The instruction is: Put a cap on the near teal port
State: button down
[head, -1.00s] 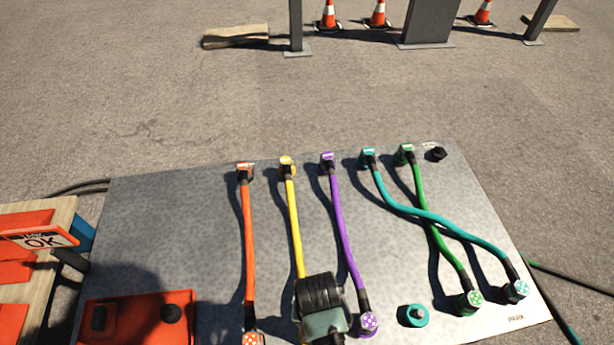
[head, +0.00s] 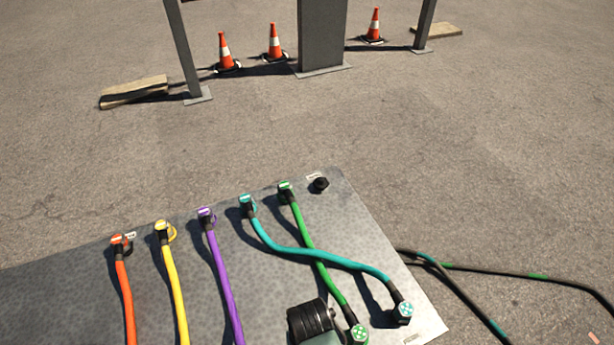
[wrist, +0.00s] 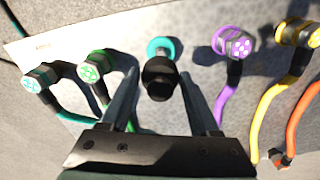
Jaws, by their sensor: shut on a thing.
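My gripper (wrist: 157,86) is shut on a black cap (wrist: 158,80), which sits between its fingertips in the wrist view. The near teal port (wrist: 160,46) shows as a teal ring just beyond the cap, partly covered by it. I cannot tell whether the cap touches the port. In the head view my gripper (head: 314,322) is at the bottom edge, between the purple and green cables, and the teal port is not visible there.
The purple cable (head: 222,278), yellow cable (head: 175,290) and orange cable (head: 125,295) lie left. A black knob (head: 318,184) stands at the panel's (head: 375,225) far corner.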

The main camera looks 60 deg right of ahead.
jog(key=shift+w+a+f+b, duration=0.1)
jog(key=shift+f+b, duration=0.85)
jog(key=shift+b, duration=0.05)
notch_tip(320, 180, down, 5)
jog(key=b, duration=0.6)
jog(key=shift+f+b, duration=0.35)
jog(key=shift+f, duration=0.55)
jog(key=shift+r+p, duration=0.1)
jog(key=shift+p, duration=0.65)
jog(key=shift+f, duration=0.4)
jog(key=shift+c, duration=0.2)
grip_release()
notch_tip(320, 180, up, 13)
jog(key=p, duration=0.4)
